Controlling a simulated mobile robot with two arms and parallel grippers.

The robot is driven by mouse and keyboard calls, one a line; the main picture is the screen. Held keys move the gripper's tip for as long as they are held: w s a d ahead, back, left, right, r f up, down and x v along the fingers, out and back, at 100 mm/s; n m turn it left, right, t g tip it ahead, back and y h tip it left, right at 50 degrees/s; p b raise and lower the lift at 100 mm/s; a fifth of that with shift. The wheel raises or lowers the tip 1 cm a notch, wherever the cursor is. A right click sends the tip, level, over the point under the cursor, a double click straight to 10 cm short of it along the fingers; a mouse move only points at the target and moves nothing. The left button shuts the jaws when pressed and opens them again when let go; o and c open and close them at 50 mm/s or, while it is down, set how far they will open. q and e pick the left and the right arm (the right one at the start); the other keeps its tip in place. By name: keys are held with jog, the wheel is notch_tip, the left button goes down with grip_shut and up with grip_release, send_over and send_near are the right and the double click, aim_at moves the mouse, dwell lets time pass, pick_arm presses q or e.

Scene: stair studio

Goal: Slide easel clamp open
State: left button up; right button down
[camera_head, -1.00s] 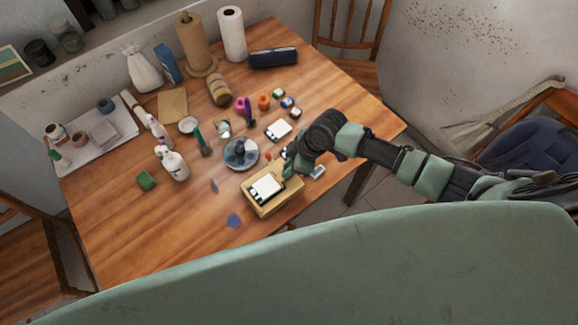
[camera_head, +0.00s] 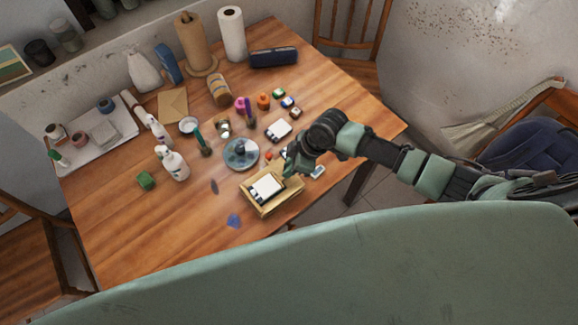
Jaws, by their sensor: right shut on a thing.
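A small wooden easel box (camera_head: 272,206) stands near the table's front right edge, with a white card in a dark holder (camera_head: 266,188) on top. My right gripper (camera_head: 290,170) is at the back right of the easel box, its fingers pointing down. It is shut on a small part there, seemingly the easel clamp, which my gripper hides. How far the clamp is open cannot be told. My left gripper is not in view.
A round grey-blue dish (camera_head: 240,154) stands just behind the easel. A second white card (camera_head: 278,130), small paint pots (camera_head: 264,101) and spray bottles (camera_head: 172,163) stand farther back. The table's front left (camera_head: 120,230) is clear.

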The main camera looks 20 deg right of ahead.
jog(key=shift+w+d, duration=0.4)
jog(key=shift+d, duration=0.45)
jog(key=c, duration=1.3)
grip_release()
jog(key=shift+d, duration=0.1)
jog(key=shift+c, duration=0.2)
jog(key=b+v, duration=0.1)
jog(key=v, duration=0.6)
jog(key=shift+r, duration=0.35)
jog(key=shift+s+d, duration=0.1)
